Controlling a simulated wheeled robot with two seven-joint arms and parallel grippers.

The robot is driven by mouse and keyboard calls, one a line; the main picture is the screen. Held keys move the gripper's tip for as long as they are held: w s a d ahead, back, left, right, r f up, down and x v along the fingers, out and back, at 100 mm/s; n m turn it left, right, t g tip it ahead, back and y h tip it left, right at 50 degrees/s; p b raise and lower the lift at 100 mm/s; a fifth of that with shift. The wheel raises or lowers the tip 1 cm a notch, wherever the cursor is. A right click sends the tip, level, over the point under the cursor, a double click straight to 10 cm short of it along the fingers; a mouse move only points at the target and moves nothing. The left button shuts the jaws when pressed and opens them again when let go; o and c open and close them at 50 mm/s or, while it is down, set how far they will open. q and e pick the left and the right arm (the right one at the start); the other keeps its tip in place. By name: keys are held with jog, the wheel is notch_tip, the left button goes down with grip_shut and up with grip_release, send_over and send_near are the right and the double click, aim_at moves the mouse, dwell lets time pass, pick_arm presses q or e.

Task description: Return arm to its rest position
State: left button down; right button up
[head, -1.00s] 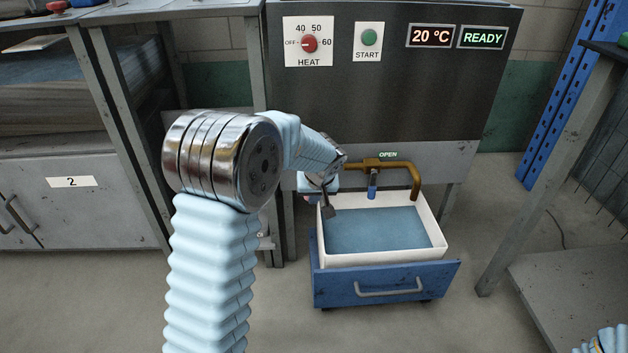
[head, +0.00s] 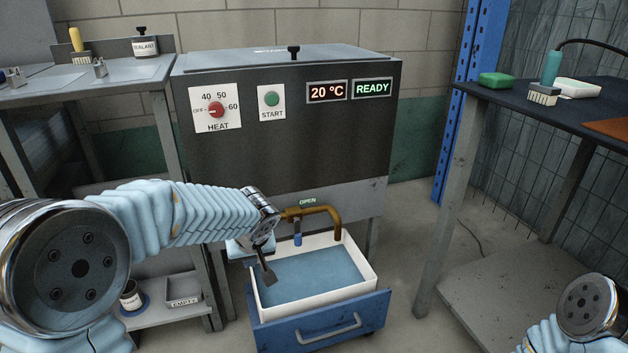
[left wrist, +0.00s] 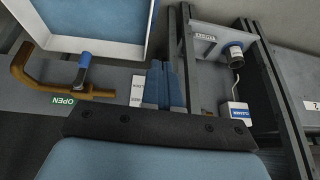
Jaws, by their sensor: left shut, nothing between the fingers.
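My left arm comes in from the left, with its forearm stretched toward the machine. My left gripper (head: 267,272) is shut and empty. It hangs tilted at the left edge of the white basin (head: 367,266), close to the brown tap pipe (head: 328,209). In the left wrist view the tap pipe (left wrist: 22,75), its blue lever and the OPEN label are at the left. The right arm shows only as a joint in the bottom right corner of the head view; its gripper is out of view.
The dark machine (head: 290,150) reads 20 °C and READY. The basin holds blue liquid and sits in a blue drawer (head: 325,322). Floor between drawer and table is clear.

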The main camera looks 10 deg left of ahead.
pick_arm(q)
jog(key=s+d+f+m+g+h+p, duration=0.1)
jog(key=s+d+f+m+h+p, duration=0.1)
jog(key=s+d+f, duration=0.5)
jog(key=s+d+f+m+g+h+p, duration=0.2)
jog(key=s+d+f+h+p, duration=0.3)
jog(key=s+f, duration=0.8)
jog(key=d+f+p, duration=0.2)
jog(key=d+f, duration=0.1)
jog(key=shift+d+f+m+h, duration=0.15)
jog(key=shift+d+m+h, duration=0.05)
jog(key=shift+m+h, duration=0.1)
pick_arm(e)
notch_tip(320, 180, up, 9)
jog(key=shift+s+a+r, duration=0.15)
jog(key=shift+s+a, duration=0.05)
jog(key=shift+a, duration=0.25)
pick_arm(q)
jog(key=shift+w, duration=0.1)
